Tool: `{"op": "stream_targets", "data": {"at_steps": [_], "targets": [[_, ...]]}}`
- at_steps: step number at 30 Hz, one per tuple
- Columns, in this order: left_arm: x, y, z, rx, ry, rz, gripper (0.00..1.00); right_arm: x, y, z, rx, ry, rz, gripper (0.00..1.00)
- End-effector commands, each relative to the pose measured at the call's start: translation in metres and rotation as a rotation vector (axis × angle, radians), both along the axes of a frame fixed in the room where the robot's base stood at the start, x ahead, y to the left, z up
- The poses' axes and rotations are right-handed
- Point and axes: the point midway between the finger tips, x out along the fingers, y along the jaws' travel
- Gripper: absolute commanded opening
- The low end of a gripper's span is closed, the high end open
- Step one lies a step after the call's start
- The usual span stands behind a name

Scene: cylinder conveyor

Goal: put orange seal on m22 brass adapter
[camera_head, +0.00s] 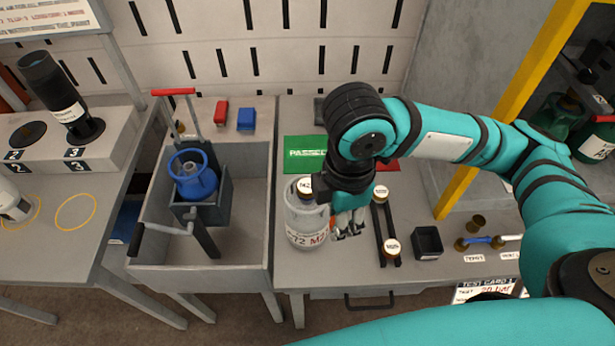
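Similar white-topped round pieces stand by the dark rails, one at the back (381,191) and one at the front (392,247). Their labels are too small to read surely. My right gripper (348,226) points down just right of the jar. Its fingers are partly hidden by its wrist, and I cannot tell their opening or any contact. My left gripper is not in view.
A grey bin (259,224) holds a blue-topped cylinder (194,178). A green "PASSED" mat (305,154) lies behind the jar. A small black box (428,243) and brass fittings (477,222) stand to the right. A yellow post (487,137) rises behind my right arm.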

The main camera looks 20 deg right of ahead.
Motion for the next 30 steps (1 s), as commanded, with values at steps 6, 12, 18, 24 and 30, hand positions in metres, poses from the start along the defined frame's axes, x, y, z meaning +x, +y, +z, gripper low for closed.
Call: {"op": "stream_targets", "data": {"at_steps": [6,12,18,24,30], "targets": [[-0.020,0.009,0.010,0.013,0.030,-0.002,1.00,0.061,0.006,-0.003,0.000,0.001,-0.007,0.15],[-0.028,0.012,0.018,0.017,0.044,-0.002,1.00,0.108,0.011,-0.008,-0.001,0.001,-0.005,0.15],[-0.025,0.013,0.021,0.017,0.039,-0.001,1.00,0.129,0.013,-0.012,0.000,0.001,-0.003,0.15],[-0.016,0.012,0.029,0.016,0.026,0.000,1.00,0.129,0.012,-0.029,-0.002,0.004,-0.004,0.15],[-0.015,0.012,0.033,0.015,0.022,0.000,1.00,0.130,0.012,-0.048,-0.001,0.000,-0.003,0.15]]}}
